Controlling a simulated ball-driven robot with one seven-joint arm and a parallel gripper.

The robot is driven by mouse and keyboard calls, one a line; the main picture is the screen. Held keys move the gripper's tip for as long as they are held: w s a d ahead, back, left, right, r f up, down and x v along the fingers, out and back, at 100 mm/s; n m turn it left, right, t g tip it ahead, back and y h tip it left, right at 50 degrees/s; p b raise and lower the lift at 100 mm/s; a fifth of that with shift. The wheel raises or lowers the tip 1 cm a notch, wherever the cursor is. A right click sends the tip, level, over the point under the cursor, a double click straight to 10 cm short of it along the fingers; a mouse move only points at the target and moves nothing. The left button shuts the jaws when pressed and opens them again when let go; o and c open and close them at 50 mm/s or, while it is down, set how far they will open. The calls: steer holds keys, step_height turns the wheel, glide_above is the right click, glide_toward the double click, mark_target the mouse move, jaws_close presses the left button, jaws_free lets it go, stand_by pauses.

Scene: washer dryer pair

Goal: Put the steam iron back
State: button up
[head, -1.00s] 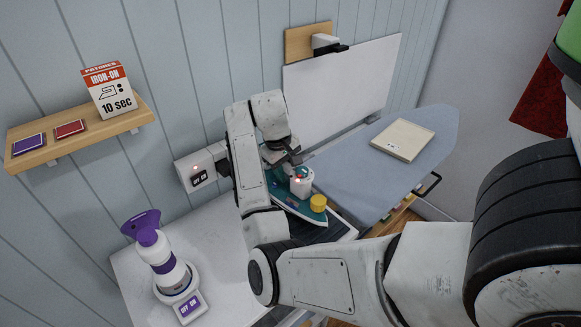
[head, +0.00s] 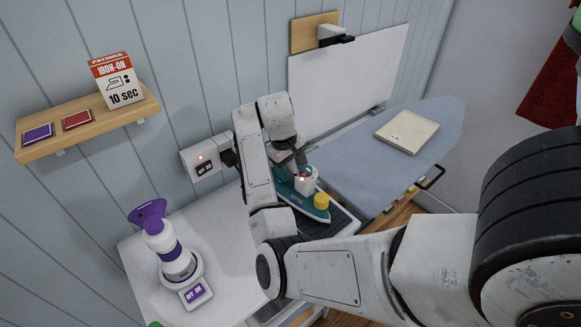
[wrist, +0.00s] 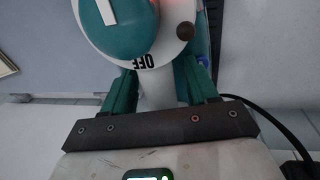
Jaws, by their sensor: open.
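The steam iron (head: 303,190) is teal and white with a yellow cap. In the head view it sits at the right end of the white table, on or just above a dark rest (head: 342,222). I cannot tell if it touches. My gripper (head: 300,168) is at the top of the iron and partly hides it. In the wrist view my gripper (wrist: 163,88) is open, with its green fingers on either side of the iron's white stem (wrist: 160,82). A teal knob marked OFF (wrist: 135,35) shows above. Finger contact is unclear.
A wall socket (head: 203,160) is behind my arm. A pale blue ironing board (head: 365,160) with a cream square (head: 407,131) stands at the right. A shelf (head: 90,131) holds a box and patches.

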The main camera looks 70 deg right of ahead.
steer(key=shift+r, duration=0.1)
step_height(320, 180, up, 12)
steer(key=w+a+p, duration=0.1)
steer(key=a, duration=0.1)
steer(key=shift+w+p, duration=0.15)
steer(key=shift+p, duration=0.2)
